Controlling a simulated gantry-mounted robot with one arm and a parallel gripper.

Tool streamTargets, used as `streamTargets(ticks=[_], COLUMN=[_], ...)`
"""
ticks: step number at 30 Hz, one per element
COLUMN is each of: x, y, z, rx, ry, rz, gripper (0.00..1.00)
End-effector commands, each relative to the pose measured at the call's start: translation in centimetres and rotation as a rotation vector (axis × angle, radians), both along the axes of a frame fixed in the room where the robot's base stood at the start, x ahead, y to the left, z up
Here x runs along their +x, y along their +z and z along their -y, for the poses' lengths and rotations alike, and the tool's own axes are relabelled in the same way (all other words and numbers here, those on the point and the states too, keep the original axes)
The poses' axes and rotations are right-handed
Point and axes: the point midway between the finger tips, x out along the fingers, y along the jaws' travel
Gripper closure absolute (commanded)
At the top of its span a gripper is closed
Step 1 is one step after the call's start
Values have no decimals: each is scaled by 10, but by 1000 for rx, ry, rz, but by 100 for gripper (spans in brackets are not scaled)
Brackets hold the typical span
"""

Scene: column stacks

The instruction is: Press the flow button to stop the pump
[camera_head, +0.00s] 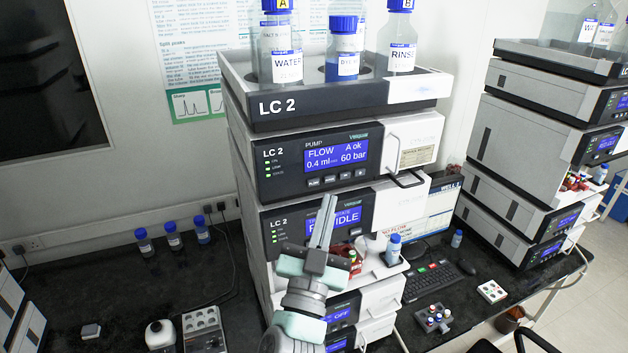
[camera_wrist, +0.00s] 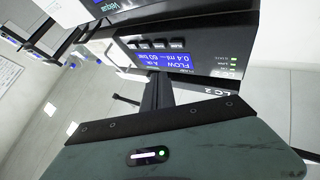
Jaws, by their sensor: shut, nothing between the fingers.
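The pump module (camera_head: 318,158) of the LC 2 stack has a blue screen (camera_head: 337,154) reading FLOW 0.4 ml, A ok, 60 bar. A row of small buttons runs below the screen; the leftmost is the flow button (camera_head: 313,182). In the wrist view the panel appears upside down, with the flow button (camera_wrist: 176,45) at the right end of the row. My gripper (camera_head: 327,202) is shut and empty, fingers pointing up, just below the button row in the picture.
A tray (camera_head: 350,105) with several bottles tops the stack. A handle (camera_head: 405,180) sticks out right of the pump panel. The module below (camera_head: 300,228) is partly hidden by my gripper. A second stack (camera_head: 540,140) and a keyboard (camera_head: 435,283) are at right.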

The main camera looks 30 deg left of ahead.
Motion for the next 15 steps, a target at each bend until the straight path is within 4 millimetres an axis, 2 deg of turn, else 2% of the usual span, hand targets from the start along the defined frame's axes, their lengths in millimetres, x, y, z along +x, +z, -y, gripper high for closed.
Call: streamTargets(ticks=[6,15], x=[17,25], y=[0,0], z=[-19,-27], rx=[0,0], ry=[0,-1], rz=[-2,0], gripper=[100,100])
